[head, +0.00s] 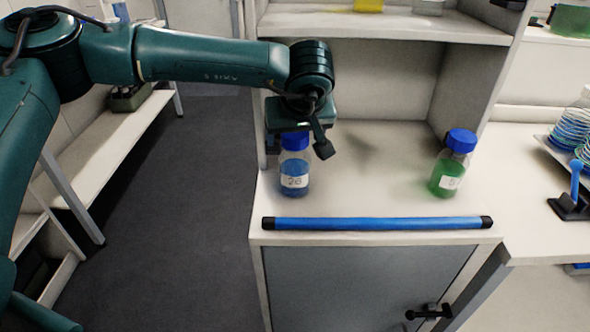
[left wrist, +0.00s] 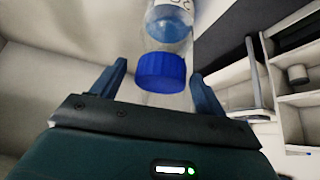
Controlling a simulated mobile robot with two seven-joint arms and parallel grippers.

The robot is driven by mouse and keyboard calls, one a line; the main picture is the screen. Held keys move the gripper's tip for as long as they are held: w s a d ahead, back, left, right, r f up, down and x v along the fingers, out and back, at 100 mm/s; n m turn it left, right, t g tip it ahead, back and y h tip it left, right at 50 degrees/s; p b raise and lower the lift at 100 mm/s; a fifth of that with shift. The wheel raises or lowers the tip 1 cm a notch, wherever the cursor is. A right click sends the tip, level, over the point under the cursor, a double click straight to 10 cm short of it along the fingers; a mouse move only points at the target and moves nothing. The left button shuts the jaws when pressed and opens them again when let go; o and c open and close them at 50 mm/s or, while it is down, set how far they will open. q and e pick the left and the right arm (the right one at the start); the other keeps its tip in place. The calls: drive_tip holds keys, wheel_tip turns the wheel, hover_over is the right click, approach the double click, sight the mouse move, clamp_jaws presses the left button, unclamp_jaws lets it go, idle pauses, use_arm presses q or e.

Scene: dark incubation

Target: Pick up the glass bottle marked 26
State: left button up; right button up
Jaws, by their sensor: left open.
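The glass bottle marked 26 (head: 294,172) stands upright near the left front of the white counter. It has a blue cap, blue liquid and a white label. In the left wrist view the blue cap (left wrist: 162,72) lies between and a little beyond the two open fingers (left wrist: 160,85), with a gap on each side. I cannot tell whether anything touches. My right gripper is in neither view.
A second bottle (head: 452,163) with green liquid and a blue cap stands at the right of the counter (head: 370,190). A blue bar (head: 377,223) with black ends runs along the front edge. A shelf (head: 385,25) hangs above. Stacked dishes (head: 572,130) stand at the far right.

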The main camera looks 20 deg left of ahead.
use_arm(q)
drive_tip(key=shift+c, duration=0.2)
drive_tip(key=shift+r, duration=0.1)
clamp_jaws()
idle(0.4)
